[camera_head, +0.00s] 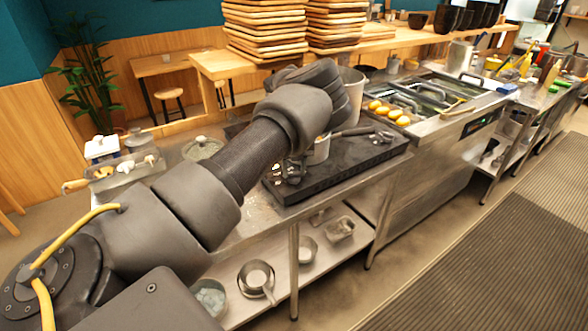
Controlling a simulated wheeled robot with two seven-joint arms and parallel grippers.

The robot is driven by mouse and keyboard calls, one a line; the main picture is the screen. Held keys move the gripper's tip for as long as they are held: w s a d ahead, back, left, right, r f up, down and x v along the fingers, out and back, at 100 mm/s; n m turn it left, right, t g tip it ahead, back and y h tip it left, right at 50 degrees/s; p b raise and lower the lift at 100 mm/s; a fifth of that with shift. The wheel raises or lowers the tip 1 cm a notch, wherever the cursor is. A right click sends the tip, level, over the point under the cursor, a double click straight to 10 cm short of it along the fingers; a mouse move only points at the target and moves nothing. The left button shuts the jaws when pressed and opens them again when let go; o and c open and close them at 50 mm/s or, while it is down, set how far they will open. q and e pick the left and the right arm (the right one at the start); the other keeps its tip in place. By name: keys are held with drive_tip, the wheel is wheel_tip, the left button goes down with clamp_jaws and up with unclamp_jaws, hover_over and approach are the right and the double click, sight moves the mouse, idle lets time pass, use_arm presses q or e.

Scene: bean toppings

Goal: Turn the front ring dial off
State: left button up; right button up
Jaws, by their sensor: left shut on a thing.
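The black stove (375,160) sits on the steel counter in the middle of the view. My left arm reaches in from the lower left, and its wrist bends over the stove's left part. I cannot tell how far the dial is turned. My right gripper is not in view.
A lidded pot (203,148) is on the counter to the left. Pans lie on the shelf below. The floor at right is clear.

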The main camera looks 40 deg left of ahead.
sight(294, 172)
use_arm(q)
drive_tip(key=shift+a+r, duration=0.1)
drive_tip(key=shift+r, duration=0.05)
drive_tip(key=o, duration=1)
wheel_tip(294, 172, up, 11)
drive_tip(key=b, duration=0.1)
drive_tip(key=shift+b, duration=0.35)
drive_tip(key=shift+f, duration=0.2)
